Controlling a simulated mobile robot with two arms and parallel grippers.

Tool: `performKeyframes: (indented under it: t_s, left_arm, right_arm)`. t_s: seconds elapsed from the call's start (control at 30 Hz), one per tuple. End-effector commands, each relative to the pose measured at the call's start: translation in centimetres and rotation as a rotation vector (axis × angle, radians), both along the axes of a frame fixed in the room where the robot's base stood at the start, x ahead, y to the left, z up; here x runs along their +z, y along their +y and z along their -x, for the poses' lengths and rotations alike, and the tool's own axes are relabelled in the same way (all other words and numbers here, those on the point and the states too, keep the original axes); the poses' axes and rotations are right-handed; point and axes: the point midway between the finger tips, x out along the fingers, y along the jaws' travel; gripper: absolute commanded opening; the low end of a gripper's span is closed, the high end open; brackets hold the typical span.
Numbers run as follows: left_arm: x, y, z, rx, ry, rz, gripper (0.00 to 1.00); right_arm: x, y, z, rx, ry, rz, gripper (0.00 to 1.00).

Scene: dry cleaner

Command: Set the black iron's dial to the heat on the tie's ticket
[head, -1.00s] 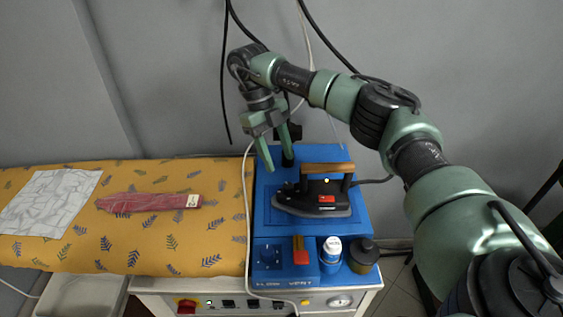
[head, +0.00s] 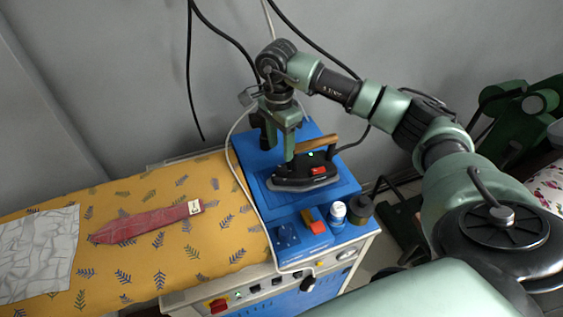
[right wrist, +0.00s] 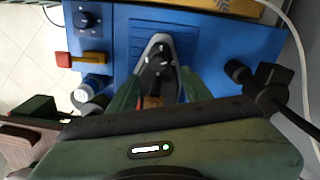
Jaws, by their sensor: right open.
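The black iron (head: 300,178), with a wooden handle (head: 317,144), a red label and a small green light, sits on the blue station. My right gripper (head: 289,158) points down at the iron's front end. In the right wrist view its open fingers (right wrist: 158,92) stand either side of the iron (right wrist: 155,48), with a dark dial-like knob (right wrist: 158,64) between and just beyond the tips. I cannot tell whether they touch it or read its setting. The red tie (head: 150,220) lies on the board with a pale ticket (head: 195,207), its marking too small to read. My left gripper is out of view.
A grey cloth (head: 38,255) lies on the patterned board (head: 225,240). A pale cord runs along the station's left side.

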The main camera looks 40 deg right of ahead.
Motion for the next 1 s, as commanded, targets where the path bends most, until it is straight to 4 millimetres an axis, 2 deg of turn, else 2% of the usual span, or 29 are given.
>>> performKeyframes:
  t_s: [0.43,0.6,0.83,0.87,1.0]
  left_arm:
    - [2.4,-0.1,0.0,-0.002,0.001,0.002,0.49]
    - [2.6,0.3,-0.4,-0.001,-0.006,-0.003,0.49]
    - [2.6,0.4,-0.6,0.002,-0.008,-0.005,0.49]
    - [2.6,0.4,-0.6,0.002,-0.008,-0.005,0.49]
    - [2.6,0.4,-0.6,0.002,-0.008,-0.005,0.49]
  right_arm:
    - [-6.3,0.1,0.4,0.000,0.006,-0.001,0.49]
    - [-7.4,0.0,0.4,-0.001,0.004,0.000,0.49]
    - [-7.5,0.0,0.4,-0.001,0.003,0.000,0.49]
    - [-7.5,0.0,0.4,-0.001,0.003,0.000,0.43]
    - [-7.5,0.0,0.4,-0.001,0.003,0.000,0.04]
